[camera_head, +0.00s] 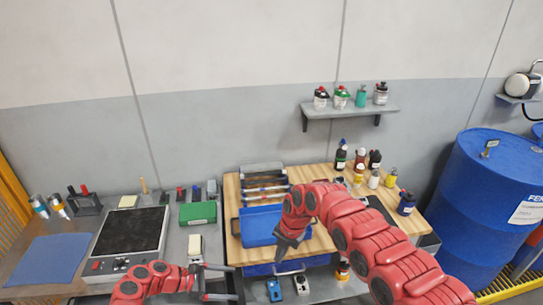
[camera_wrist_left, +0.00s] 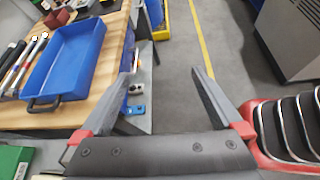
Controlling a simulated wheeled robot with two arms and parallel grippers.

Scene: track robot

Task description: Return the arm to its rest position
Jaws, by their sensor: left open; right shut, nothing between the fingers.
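My left gripper (camera_head: 234,283) is low in the head view, at the front edge of the workbench, with its red arm coming in from the bottom left. Its two dark fingers are spread apart and empty. The left wrist view shows the open fingers (camera_wrist_left: 163,70) with only grey floor and the table edge beyond them. My right gripper (camera_head: 280,255) hangs pointing down over the front right part of the blue tray (camera_head: 256,238), with its red arm reaching in from the bottom right. Its fingers are together and hold nothing visible.
The wooden tabletop (camera_wrist_left: 110,62) carries the tray, tools and several bottles. A green box (camera_head: 198,213) and a black-topped device (camera_head: 130,232) stand on the grey bench at left. Blue barrels (camera_head: 480,200) stand at right. Small blue (camera_head: 273,289) and white items lie below the table's front.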

